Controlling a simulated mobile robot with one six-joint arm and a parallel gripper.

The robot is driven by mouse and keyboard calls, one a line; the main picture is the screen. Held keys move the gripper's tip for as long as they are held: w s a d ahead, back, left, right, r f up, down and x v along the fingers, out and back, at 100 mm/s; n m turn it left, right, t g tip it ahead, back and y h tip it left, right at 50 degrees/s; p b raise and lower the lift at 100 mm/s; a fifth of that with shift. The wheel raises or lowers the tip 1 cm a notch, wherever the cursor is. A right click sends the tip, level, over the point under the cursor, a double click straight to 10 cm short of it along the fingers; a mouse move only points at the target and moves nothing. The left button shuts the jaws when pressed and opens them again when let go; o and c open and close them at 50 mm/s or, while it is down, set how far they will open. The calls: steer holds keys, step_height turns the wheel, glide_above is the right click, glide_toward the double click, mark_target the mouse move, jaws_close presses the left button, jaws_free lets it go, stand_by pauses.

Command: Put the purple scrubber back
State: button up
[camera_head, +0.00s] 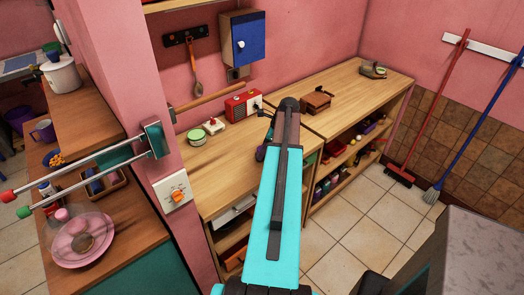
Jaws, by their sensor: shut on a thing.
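My cyan and dark arm rises through the middle of the view and reaches over the wooden counter. My gripper's fingers do not show; the arm hides what is behind it. A small dark part shows just left of the arm, too small to make out. I cannot pick out the purple scrubber for sure. A small purple thing (369,127) lies on the upper shelf of the open shelf unit (322,168) under the right counter, too small to identify.
The counter bears a red radio (243,105), a green-lidded tin (196,136) and a brown box (316,102). A pink pillar (125,75) with rods stands left. A pink plate (82,240) is on the left shelf.

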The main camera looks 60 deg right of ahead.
steer(key=shift+f, duration=0.1)
steer(key=o, duration=1)
steer(key=shift+r, duration=0.2)
steer(key=shift+b+v, duration=1.75)
steer(key=shift+v, duration=4.2)
steer(key=shift+s+f, duration=0.1)
steer(key=shift+s, duration=0.1)
